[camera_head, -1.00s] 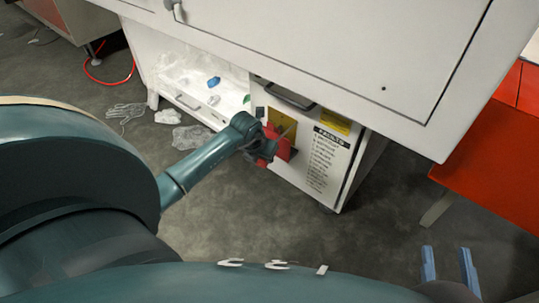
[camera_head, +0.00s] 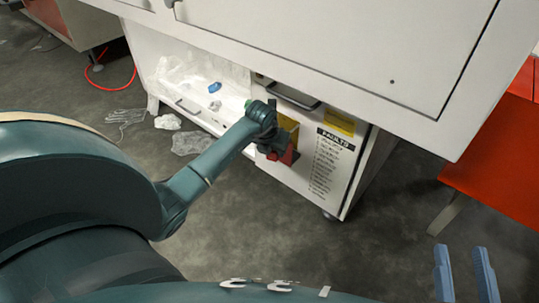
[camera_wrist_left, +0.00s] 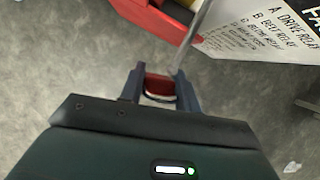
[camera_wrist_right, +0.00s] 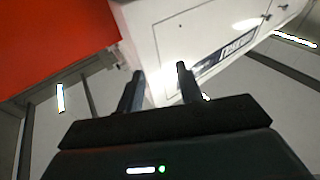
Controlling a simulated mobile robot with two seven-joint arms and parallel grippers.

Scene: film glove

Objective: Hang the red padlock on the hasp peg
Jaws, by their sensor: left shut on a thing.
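My left gripper (camera_wrist_left: 158,84) is shut on the red padlock (camera_wrist_left: 158,86), which shows between its fingers in the left wrist view. Most of the padlock is hidden by the fingers. A thin grey peg (camera_wrist_left: 196,35) runs just ahead of the fingertips, close to the right finger; I cannot tell whether the padlock touches it. In the head view the left gripper (camera_head: 272,147) is in front of the yellow plate (camera_head: 288,124) on the white cabinet door and hides much of it. My right gripper (camera_head: 465,274) is open and empty, low at the right.
A red ledge (camera_wrist_left: 155,18) sits under the yellow plate. The white cabinet (camera_head: 345,195) has a label and a handle (camera_head: 292,97). A large white body (camera_head: 330,45) overhangs it. An open bay (camera_head: 190,80) holds clear film. A red cabinet (camera_head: 500,165) stands at the right.

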